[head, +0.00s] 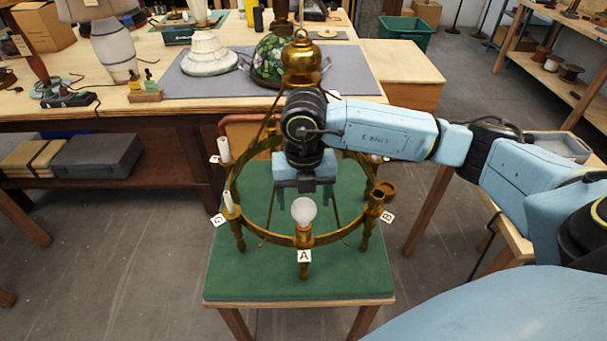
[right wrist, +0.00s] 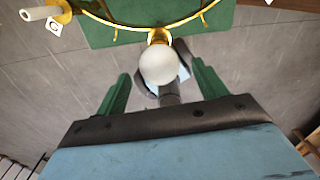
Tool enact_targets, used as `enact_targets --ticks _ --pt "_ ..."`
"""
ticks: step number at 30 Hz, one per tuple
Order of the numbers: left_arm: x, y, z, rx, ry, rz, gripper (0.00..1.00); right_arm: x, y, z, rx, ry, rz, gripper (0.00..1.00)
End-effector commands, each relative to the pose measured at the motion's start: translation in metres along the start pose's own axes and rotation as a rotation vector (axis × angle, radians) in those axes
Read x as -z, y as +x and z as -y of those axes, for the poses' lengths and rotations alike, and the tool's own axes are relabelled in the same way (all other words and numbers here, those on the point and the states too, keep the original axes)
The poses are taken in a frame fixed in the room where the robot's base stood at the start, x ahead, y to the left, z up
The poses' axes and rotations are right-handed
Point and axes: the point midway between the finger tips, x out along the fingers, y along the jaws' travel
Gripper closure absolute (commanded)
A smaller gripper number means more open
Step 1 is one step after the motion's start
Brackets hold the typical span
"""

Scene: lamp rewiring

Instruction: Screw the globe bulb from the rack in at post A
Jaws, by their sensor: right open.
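The white globe bulb (head: 304,210) stands upright at post A, on the near side of the brass ring (head: 270,236), above the tag A (head: 304,256). The right wrist view shows the bulb (right wrist: 158,66) over a brass socket; how deep it sits cannot be told. My right gripper (head: 304,186) is open just behind and above the bulb in the head view. In the right wrist view its green fingers (right wrist: 160,72) lie on either side of the bulb, with gaps visible. My left gripper is not in view. No bulb rack can be made out.
The ring stands on a green-topped table (head: 350,284). Post B (head: 376,200) is to the right; a white sleeve (head: 228,202) stands at the left post. A brass lamp body (head: 301,58) rises behind my wrist. The workbench behind holds several lamps.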

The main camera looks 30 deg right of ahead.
Motion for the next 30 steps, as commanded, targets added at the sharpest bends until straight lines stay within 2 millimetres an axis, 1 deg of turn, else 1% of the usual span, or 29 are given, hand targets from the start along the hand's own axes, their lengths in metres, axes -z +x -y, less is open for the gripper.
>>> enact_targets --ticks 1,3,6,12,20,30 --pt "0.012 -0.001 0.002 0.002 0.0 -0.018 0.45 0.001 0.01 0.001 0.003 0.001 -0.003 0.29" --pt "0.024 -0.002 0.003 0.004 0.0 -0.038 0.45 0.001 0.02 0.001 0.002 0.0 -0.002 0.29" --pt "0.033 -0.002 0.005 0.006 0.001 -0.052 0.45 0.0 0.032 0.0 0.002 0.0 -0.002 0.29" --pt "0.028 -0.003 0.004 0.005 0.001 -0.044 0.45 0.0 0.042 0.0 0.0 -0.001 0.0 0.29" --pt "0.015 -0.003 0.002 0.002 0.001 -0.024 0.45 0.0 0.043 0.0 0.0 -0.001 0.0 0.29" --pt "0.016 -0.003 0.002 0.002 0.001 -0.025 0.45 0.0 0.043 0.0 -0.001 -0.001 0.0 0.73"
